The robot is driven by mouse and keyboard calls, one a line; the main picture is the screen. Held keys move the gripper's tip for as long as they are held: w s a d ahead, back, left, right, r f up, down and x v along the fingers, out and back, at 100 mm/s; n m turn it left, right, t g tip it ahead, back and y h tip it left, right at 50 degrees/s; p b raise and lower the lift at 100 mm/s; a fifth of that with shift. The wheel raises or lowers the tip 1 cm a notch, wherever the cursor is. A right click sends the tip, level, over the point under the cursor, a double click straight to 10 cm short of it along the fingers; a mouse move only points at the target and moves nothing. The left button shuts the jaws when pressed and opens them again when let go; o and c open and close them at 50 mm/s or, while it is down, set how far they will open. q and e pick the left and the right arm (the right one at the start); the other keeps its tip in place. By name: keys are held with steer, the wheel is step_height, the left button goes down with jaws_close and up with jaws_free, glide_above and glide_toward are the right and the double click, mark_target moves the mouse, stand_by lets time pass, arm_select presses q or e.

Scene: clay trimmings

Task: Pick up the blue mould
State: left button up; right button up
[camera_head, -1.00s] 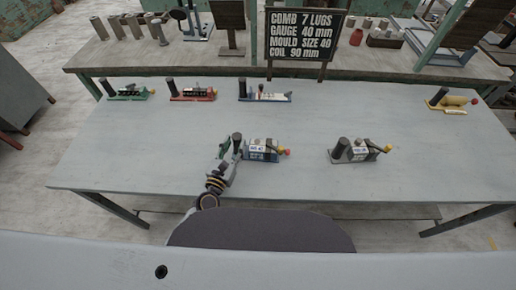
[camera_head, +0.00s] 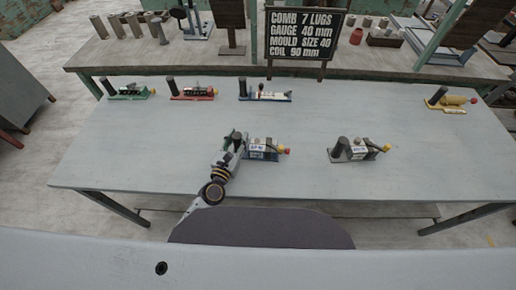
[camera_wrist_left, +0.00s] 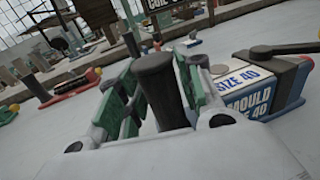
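A blue mould with white "SIZE 40" labels (camera_head: 263,150) stands on the near middle of the grey table, with a dark upright post at its left end. It also shows in the left wrist view (camera_wrist_left: 262,92), where the post (camera_wrist_left: 158,85) rises between my green-padded fingers. My left gripper (camera_head: 235,145) is around this post, one finger on each side. Whether the fingers press on it is hidden by the post. The mould rests on the table. My right gripper is not in view.
A similar grey mould (camera_head: 358,151) stands to the right. Green (camera_head: 127,94), red (camera_head: 192,94), blue-based (camera_head: 265,96) and yellow (camera_head: 452,101) tools stand along the back. A lettered sign (camera_head: 305,35) stands behind. The table's (camera_head: 150,140) left-middle is clear.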

arm_select(q)
jaws_close()
steer(key=shift+r, duration=0.1)
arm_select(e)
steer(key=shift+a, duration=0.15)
arm_select(q)
steer(key=shift+r, duration=0.15)
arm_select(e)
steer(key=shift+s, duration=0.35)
arm_select(q)
steer(key=shift+r+p, duration=0.55)
steer(key=shift+r, duration=0.6)
step_height(320, 180, up, 4)
steer(key=shift+r+p, duration=0.25)
steer(key=shift+p, duration=0.9)
steer(key=shift+r+p, duration=0.35)
steer(key=shift+r, duration=0.35)
steer(key=shift+r+p, duration=0.35)
steer(key=shift+r, duration=0.4)
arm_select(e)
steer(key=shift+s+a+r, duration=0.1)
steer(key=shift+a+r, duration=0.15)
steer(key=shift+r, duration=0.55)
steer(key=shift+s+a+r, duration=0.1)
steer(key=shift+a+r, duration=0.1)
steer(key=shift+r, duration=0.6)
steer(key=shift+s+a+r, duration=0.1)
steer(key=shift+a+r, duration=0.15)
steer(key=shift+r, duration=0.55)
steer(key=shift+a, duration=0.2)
